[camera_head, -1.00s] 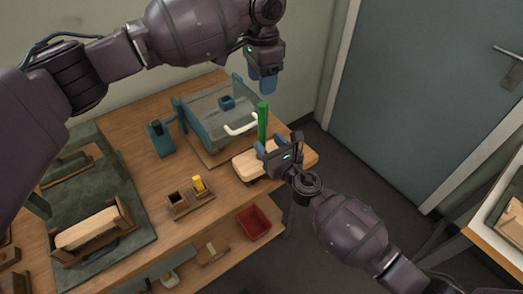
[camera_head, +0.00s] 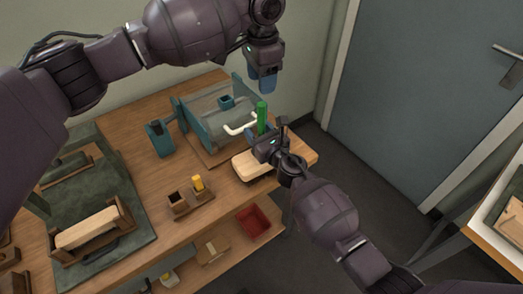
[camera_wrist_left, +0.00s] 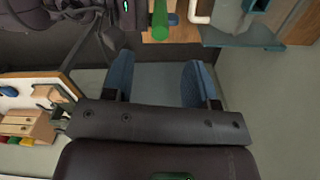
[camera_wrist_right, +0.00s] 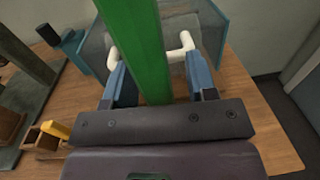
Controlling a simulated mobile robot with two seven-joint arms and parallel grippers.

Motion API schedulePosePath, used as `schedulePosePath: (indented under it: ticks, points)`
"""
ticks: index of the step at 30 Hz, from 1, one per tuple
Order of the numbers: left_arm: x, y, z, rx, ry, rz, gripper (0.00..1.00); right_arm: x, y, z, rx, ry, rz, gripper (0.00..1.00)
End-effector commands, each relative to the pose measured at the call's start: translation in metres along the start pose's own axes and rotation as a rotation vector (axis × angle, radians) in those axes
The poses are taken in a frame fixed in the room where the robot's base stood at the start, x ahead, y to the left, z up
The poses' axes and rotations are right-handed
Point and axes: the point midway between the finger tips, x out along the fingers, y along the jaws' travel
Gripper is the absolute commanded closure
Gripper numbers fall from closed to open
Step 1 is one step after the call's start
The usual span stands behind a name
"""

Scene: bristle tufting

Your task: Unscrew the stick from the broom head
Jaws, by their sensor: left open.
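The green stick (camera_head: 262,117) stands upright at the table's right end, near the pale wooden broom head (camera_head: 250,166); their joint is hidden behind my right gripper (camera_head: 262,143). In the right wrist view the stick (camera_wrist_right: 140,50) runs between the open fingers of my right gripper (camera_wrist_right: 160,82), with a visible gap on the right side. My left gripper (camera_head: 265,80) is open and empty, above and behind the stick. The left wrist view shows the stick's top (camera_wrist_left: 160,22) beyond its open fingers (camera_wrist_left: 158,80).
A clear-walled box with teal ends (camera_head: 215,118) and a white handle (camera_head: 240,126) stands close behind the stick. A teal holder (camera_head: 159,138) and small wooden cups (camera_head: 178,200) are to the left. A red bin (camera_head: 252,222) sits on the lower shelf.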

Motion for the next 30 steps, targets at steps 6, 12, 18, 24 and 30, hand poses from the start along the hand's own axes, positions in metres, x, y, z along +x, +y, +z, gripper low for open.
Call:
schedulePosePath:
  ticks: [6,12,18,24,30]
  points:
    - [0.0,0.0,0.0,0.0,0.0,0.0,0.48,0.0,0.0,0.0,0.0,0.0,0.0,0.82]
    - [0.0,0.0,0.0,0.0,0.0,0.0,0.48,0.0,0.0,0.0,0.0,0.0,0.0,1.0]
    - [0.0,0.0,0.0,0.0,0.0,0.0,0.48,0.0,0.0,0.0,0.0,0.0,0.0,1.0]
    - [0.014,0.005,0.003,-0.004,-0.005,0.029,0.48,0.0,0.0,0.0,0.0,0.0,0.0,1.0]
    - [0.022,0.022,-0.002,0.108,0.067,0.07,0.48,0.0,0.0,0.0,0.0,-0.001,0.0,1.0]
